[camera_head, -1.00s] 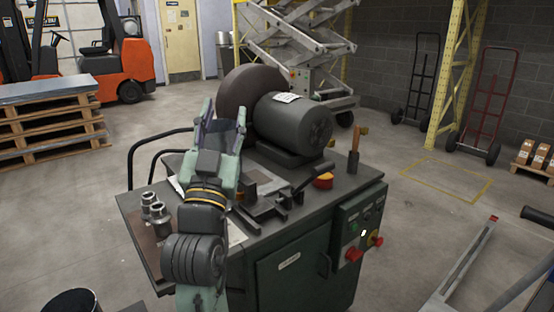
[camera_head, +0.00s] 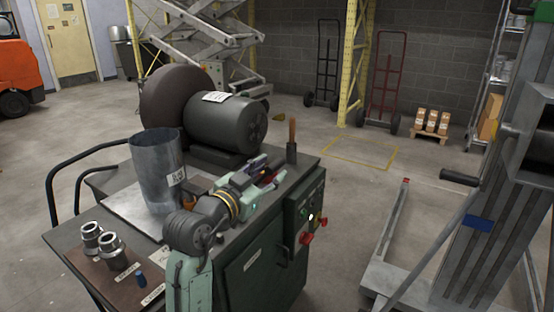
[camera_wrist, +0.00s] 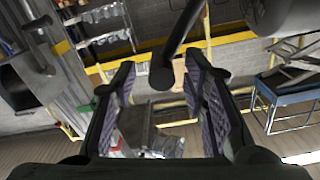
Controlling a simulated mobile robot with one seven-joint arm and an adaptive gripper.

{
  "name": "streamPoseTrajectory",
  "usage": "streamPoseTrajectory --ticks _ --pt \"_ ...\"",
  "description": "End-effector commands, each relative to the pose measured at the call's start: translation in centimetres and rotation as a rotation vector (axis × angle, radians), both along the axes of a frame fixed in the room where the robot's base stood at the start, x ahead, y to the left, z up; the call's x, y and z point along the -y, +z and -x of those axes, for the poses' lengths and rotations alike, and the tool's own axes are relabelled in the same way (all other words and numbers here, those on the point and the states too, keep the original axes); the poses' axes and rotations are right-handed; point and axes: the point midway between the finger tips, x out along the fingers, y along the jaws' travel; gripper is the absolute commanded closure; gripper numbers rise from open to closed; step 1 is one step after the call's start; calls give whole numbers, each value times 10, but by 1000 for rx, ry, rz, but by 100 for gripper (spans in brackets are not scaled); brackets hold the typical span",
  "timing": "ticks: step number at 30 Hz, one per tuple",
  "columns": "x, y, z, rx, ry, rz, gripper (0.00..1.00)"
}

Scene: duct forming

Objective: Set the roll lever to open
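My gripper (camera_head: 267,170) is over the right part of the green machine's top, left of an upright wooden handle (camera_head: 292,138). In the wrist view its two fingers (camera_wrist: 160,100) are apart. A dark bar with a round end (camera_wrist: 163,74) shows between and beyond the fingertips; it looks like a lever, but I cannot tell whether it is the roll lever or whether the fingers touch it. In the head view my gripper and wrist hide that part of the machine top. No open mark is readable.
A labelled grey metal cylinder (camera_head: 158,172) stands left of my arm, before a dark motor (camera_head: 226,126). Two metal fittings (camera_head: 104,240) stand at the front left. Red knobs (camera_head: 306,238) are on the front panel. A metal stand with a crank (camera_head: 460,177) is at the right.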

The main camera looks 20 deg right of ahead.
Motion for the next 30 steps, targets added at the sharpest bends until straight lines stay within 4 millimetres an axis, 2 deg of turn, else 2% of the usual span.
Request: streamPoseTrajectory --ticks 3,9,20,30 --pt "18 2 -14 -2 -2 -1 60" --pt "37 1 -29 -1 0 -1 60" --pt "42 0 -34 1 2 1 60" --pt "42 0 -33 1 2 1 81"
